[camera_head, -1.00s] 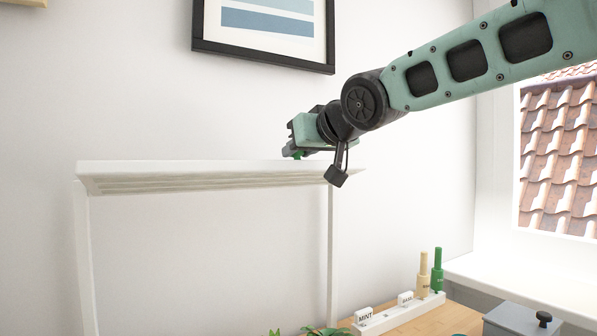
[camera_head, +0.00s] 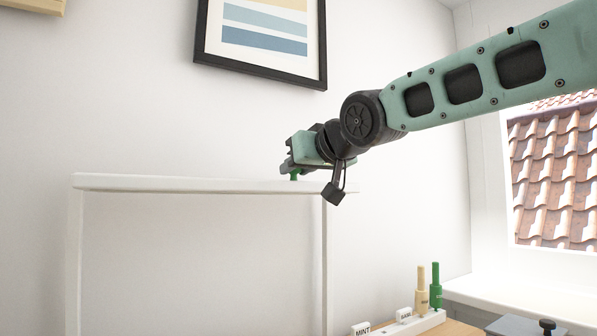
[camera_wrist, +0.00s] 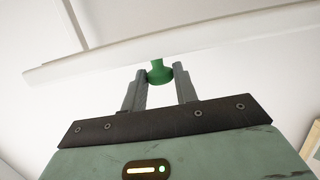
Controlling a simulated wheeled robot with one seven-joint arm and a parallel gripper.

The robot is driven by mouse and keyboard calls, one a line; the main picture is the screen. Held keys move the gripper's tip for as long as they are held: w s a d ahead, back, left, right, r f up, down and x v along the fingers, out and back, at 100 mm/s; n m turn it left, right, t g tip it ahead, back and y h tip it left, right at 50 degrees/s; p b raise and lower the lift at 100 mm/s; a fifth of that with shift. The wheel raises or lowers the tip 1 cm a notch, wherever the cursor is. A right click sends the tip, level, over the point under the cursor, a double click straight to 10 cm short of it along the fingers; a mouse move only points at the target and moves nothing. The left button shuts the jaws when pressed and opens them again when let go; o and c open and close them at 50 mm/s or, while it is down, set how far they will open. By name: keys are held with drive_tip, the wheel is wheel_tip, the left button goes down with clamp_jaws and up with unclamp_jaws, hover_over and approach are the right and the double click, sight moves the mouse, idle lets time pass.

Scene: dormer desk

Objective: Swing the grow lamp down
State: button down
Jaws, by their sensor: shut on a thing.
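The grow lamp is a white frame with a long white hood (camera_head: 180,184) across two upright posts. In the head view the hood looks nearly level, edge-on. A green knob (camera_wrist: 159,72) sits on the hood's edge in the wrist view. My gripper (camera_wrist: 160,78) is shut on this knob, one finger on each side. In the head view my gripper (camera_head: 290,172) is at the hood's top edge, right of its middle, with a bit of green showing at the fingertips. The lamp's foot is out of view.
A white rack (camera_head: 400,327) with name tags and two bottle-like markers, one cream (camera_head: 421,290) and one green (camera_head: 436,287), stands on the wooden desk at lower right. A grey box (camera_head: 520,326) is beside it. A framed picture (camera_head: 262,40) hangs above. A window (camera_head: 555,170) is at right.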

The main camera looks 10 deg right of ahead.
drive_tip(key=shift+f, duration=0.65)
drive_tip(key=c, duration=1.1)
unclamp_jaws()
drive_tip(key=shift+s+d+r, duration=0.2)
drive_tip(key=shift+s+r, duration=0.25)
drive_tip(key=shift+b+v, duration=5.8)
drive_tip(key=shift+v, duration=2.4)
drive_tip(key=shift+f, duration=0.15)
